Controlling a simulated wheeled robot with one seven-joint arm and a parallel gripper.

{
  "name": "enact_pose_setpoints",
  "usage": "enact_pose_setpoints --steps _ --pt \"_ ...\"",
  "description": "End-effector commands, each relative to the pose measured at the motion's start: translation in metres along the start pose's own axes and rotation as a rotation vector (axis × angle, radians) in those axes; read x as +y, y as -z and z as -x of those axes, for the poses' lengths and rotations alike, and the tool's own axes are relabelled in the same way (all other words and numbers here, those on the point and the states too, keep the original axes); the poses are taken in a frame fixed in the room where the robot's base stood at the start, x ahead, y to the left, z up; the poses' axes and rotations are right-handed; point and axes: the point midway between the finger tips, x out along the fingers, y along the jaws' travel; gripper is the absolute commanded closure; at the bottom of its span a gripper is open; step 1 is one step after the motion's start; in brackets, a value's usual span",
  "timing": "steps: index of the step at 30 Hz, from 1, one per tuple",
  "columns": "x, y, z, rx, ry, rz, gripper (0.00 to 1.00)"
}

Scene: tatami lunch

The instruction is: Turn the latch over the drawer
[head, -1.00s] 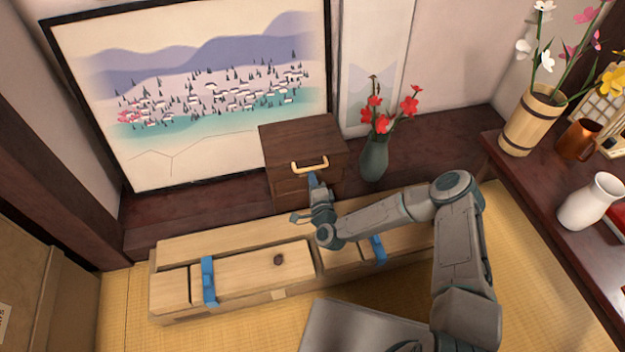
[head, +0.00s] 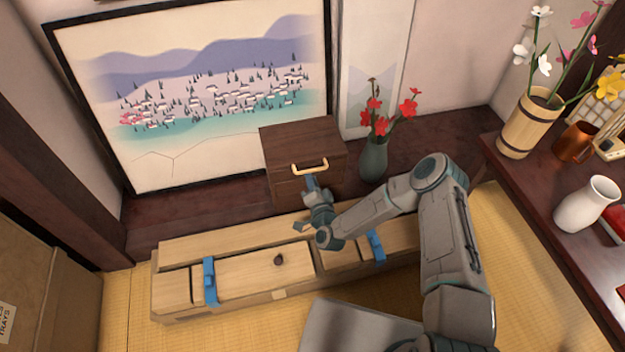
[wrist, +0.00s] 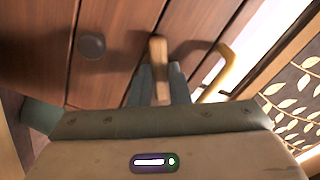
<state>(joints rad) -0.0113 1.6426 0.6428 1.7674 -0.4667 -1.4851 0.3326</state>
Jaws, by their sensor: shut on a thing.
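The small dark wooden cabinet (head: 305,143) stands on the raised dark ledge, in front of the landscape picture. Its front carries a yellow curved handle (head: 309,167), which also shows at the right of the wrist view (wrist: 228,72). The latch (wrist: 158,52) is a short tan wooden bar on the cabinet front in the wrist view. A dark round knob (wrist: 91,45) is to its left there. My gripper (head: 313,181) is at the cabinet front, below the handle. In the wrist view its fingers (wrist: 160,88) are shut on the latch. In the head view the gripper hides the latch.
A vase with red flowers (head: 373,160) stands just right of the cabinet. A long, low wooden chest (head: 235,243) with blue straps lies below my arm. A dark table (head: 535,195) with a white jug (head: 588,207) is at the right.

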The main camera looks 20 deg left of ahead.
Motion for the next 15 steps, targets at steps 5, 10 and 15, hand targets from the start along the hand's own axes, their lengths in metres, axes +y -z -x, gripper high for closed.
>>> enact_pose_setpoints --steps 5,10,15 --pt "-0.0011 -0.0001 0.0002 -0.002 0.001 0.171 1.0" --pt "-0.0005 -0.0007 0.0005 -0.003 0.0 0.333 1.0" --pt "-0.0004 -0.0006 0.0005 -0.002 0.0 0.494 1.0"
